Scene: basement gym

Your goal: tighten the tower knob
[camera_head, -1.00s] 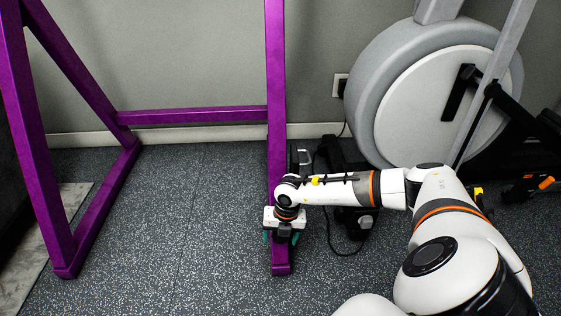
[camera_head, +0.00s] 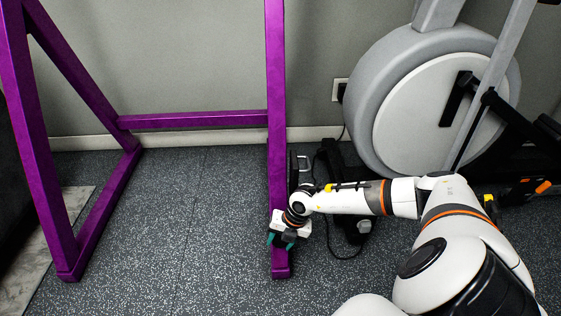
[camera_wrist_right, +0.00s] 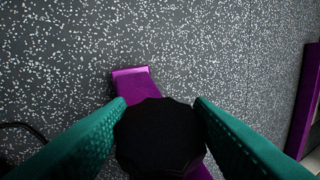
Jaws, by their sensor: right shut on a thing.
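The tower knob (camera_wrist_right: 160,140) is a black, many-sided disc in the right wrist view. It sits in front of the purple upright's foot (camera_wrist_right: 132,84). My right gripper (camera_wrist_right: 160,106) has its teal fingers on either side of the knob and is shut on it. In the head view, the right gripper (camera_head: 281,242) is low on the purple upright (camera_head: 278,120), its white body tilted. The gripper and upright hide the knob in that view. My left gripper does not show.
The purple frame (camera_head: 60,215) stands at left, with a crossbar (camera_head: 190,117) to the upright. A grey-and-white exercise machine (camera_head: 435,110) stands at right, close to my right arm. A black cable (camera_head: 335,250) lies on the floor. Speckled floor between the purple posts is clear.

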